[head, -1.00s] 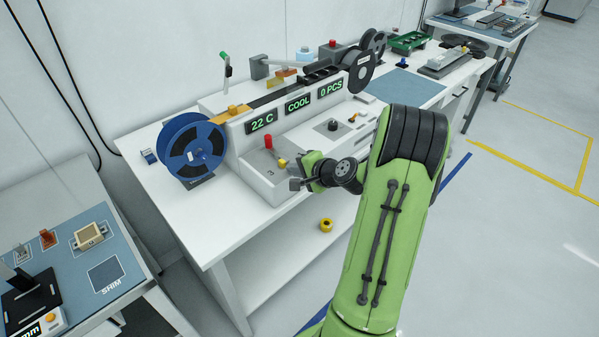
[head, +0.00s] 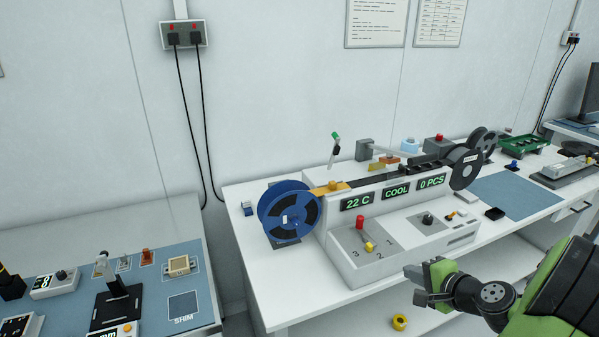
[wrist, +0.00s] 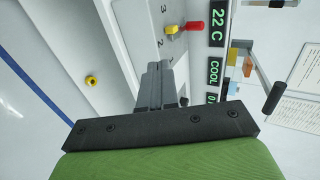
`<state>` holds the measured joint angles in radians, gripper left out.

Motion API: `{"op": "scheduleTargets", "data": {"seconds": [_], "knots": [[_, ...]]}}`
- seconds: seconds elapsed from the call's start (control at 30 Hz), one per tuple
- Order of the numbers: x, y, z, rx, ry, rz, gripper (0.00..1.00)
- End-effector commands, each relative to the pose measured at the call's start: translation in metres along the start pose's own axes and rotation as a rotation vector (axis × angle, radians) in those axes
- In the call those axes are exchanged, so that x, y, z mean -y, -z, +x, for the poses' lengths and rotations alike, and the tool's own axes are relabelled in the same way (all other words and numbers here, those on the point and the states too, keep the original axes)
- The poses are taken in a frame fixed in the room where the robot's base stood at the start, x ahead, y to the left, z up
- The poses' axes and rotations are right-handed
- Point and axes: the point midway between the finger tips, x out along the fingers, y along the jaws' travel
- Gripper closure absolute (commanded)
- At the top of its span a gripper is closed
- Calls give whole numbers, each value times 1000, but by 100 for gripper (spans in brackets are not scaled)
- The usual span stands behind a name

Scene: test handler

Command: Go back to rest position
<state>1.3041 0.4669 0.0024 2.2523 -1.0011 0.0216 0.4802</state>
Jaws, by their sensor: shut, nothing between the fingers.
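My gripper (head: 413,283) is at the lower right of the head view, on the end of my green arm. It is in front of the white test handler (head: 340,262), apart from it as far as the head view shows. In the wrist view the fingers (wrist: 156,75) lie together with nothing between them. The handler's displays read 22 C, COOL and 0 PCS. Its red-knobbed lever (head: 360,222) and yellow knob (head: 369,246) stand by the marks 1, 2 and 3.
A blue reel (head: 290,212) is at the handler's left end and a dark reel (head: 465,168) at its right. A yellow ring (head: 400,322) lies below the table top. A bench with a blue mat (head: 222,292) stands at left. Open floor shows in the wrist view.

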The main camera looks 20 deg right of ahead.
Motion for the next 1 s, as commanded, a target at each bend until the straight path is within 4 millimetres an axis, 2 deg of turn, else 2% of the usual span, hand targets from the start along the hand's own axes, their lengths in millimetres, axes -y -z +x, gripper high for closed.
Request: {"op": "scheduleTargets", "data": {"seconds": [0.07,0.17,0.27,0.3,0.33,0.43,0.5,0.6,0.7,0.8,1.0], "knots": [[1,-2,1,4,-3,-8,100],[12,-28,6,53,-52,-113,100],[29,-88,7,159,-162,-356,100],[34,-114,3,203,-212,-473,100],[36,-133,-2,232,-249,-559,100],[40,-191,-30,312,-350,-846,100],[39,-224,-58,350,-401,-1036,100],[31,-256,-105,383,-442,-1267,100],[20,-269,-143,401,-452,-1415,100],[11,-272,-165,412,-450,-1487,100],[6,-271,-172,417,-455,-1505,100]]}}
